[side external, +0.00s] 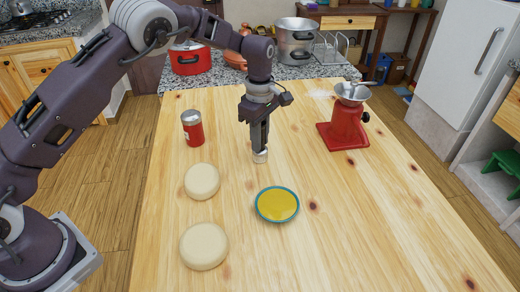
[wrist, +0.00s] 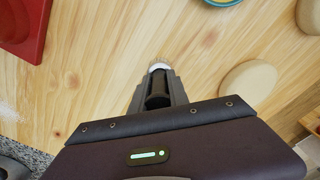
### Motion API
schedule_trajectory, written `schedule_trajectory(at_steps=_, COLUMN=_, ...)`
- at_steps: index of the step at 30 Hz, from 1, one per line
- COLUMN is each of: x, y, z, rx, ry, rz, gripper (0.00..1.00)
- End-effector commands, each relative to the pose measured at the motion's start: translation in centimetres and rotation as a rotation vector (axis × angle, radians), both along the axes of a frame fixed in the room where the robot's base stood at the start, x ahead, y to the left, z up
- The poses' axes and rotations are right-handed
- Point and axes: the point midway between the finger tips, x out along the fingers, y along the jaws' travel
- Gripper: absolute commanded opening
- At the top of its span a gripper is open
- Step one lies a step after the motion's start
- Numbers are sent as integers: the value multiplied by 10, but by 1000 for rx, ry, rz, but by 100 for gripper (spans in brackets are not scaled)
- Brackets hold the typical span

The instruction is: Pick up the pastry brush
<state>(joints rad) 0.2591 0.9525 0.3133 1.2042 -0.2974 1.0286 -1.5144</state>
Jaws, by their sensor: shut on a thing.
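My gripper (side external: 259,146) points straight down over the middle of the wooden table, with its fingers closed on the pastry brush. Only the pale lower end of the pastry brush (side external: 260,157) shows below the fingertips in the side view. In the wrist view, my gripper (wrist: 157,88) has a dark handle between its fingers, and the brush's whitish end (wrist: 159,67) sticks out past the tips. The fingers hide most of the brush. I cannot tell whether its lower end touches the table.
A yellow dish with a teal rim (side external: 277,204) lies in front of my gripper. Two pale round discs (side external: 202,181) (side external: 204,246) and a red shaker (side external: 193,129) are to the left. A red grinder (side external: 346,126) stands to the right. The table's front right is clear.

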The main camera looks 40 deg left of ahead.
Motion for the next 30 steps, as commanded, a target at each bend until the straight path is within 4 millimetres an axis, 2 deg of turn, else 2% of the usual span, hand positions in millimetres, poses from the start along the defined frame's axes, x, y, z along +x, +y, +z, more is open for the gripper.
schedule_trajectory(at_steps=8, x=1, y=0, z=7, rx=-1, ry=-2, rz=0, gripper=0)
schedule_trajectory(at_steps=15, x=1, y=0, z=66, rx=-1, ry=-5, rz=-1, gripper=0)
schedule_trajectory(at_steps=18, x=1, y=0, z=86, rx=-1, ry=-4, rz=-1, gripper=0)
schedule_trajectory(at_steps=21, x=0, y=0, z=97, rx=0, ry=-2, rz=0, gripper=0)
schedule_trajectory(at_steps=30, x=0, y=0, z=101, rx=0, ry=0, rz=0, gripper=0)
